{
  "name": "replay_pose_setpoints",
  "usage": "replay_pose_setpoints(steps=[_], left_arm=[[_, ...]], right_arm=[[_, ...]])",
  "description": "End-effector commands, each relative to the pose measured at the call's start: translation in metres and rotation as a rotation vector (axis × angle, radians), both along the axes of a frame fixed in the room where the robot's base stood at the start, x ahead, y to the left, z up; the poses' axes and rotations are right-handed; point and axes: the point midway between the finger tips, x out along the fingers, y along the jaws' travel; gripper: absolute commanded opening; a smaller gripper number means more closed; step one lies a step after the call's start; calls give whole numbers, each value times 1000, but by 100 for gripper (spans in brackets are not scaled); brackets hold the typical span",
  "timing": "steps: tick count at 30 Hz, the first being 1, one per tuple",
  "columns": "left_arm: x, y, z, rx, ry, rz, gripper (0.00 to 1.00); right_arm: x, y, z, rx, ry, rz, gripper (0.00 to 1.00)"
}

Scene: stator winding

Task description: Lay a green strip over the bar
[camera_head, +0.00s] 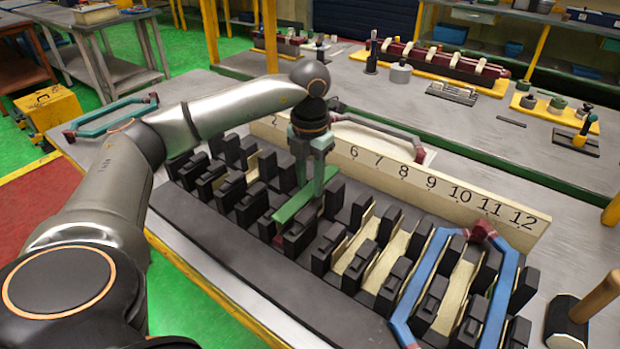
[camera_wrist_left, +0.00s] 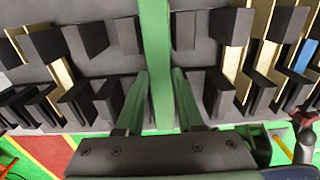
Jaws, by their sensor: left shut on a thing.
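My left gripper (camera_head: 318,183) points down over the slotted black stator block (camera_head: 235,262), shut on a thin green strip (camera_head: 296,203). The strip slants over a slot between black teeth left of the middle. In the left wrist view the green strip (camera_wrist_left: 160,55) runs lengthwise between the two greenish fingers of the left gripper (camera_wrist_left: 160,90). Whether the strip touches a bar below it cannot be told, because the strip and the teeth hide the slot. My right gripper is not in view.
A cream number board (camera_head: 390,180) stands behind the block. A blue coil (camera_head: 428,280) with dark red ends sits in the right-hand slots. Several slots hold cream liners (camera_head: 398,247). A mallet (camera_head: 580,315) lies at the right. A teal-green coil (camera_head: 115,112) lies at the left.

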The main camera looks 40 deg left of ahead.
Motion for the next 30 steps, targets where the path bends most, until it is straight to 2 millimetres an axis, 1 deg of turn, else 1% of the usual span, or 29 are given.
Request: replay_pose_setpoints(steps=[30], left_arm=[[0,0,-32,0,0,-1,0]], right_arm=[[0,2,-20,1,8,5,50]])
